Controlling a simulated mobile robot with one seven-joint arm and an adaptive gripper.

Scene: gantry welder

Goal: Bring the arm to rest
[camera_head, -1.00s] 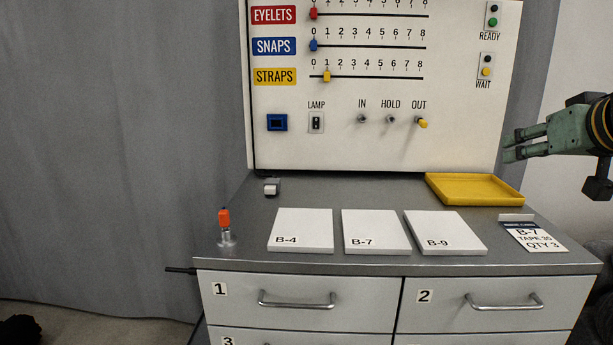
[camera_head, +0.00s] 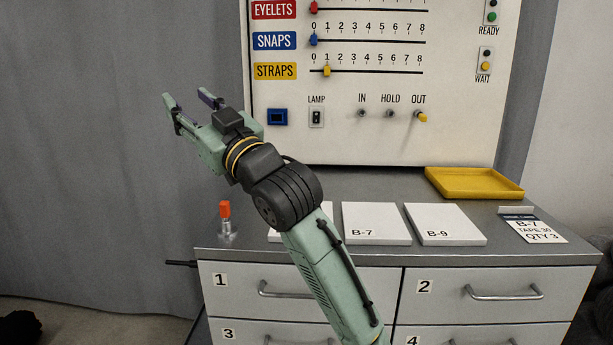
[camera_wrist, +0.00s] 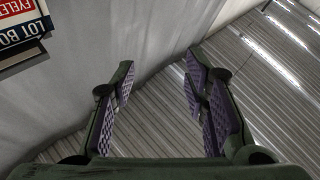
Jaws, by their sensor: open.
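My gripper (camera_head: 188,100) is open and empty, raised in front of the grey curtain at the left of the panel. My green and black arm reaches up and left from the bottom of the head view and covers most of the B-4 pad. In the wrist view, my gripper's two fingers (camera_wrist: 158,95) stand apart with purple pads and nothing between them. Corrugated metal and a grey curtain show beyond them.
The grey cabinet top (camera_head: 360,256) carries white pads B-7 (camera_head: 376,220) and B-9 (camera_head: 440,218), a yellow tray (camera_head: 474,184), an order card (camera_head: 535,228) and an orange-topped post (camera_head: 225,215). Behind stands the white control panel (camera_head: 460,130). Drawers (camera_head: 340,290) are shut.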

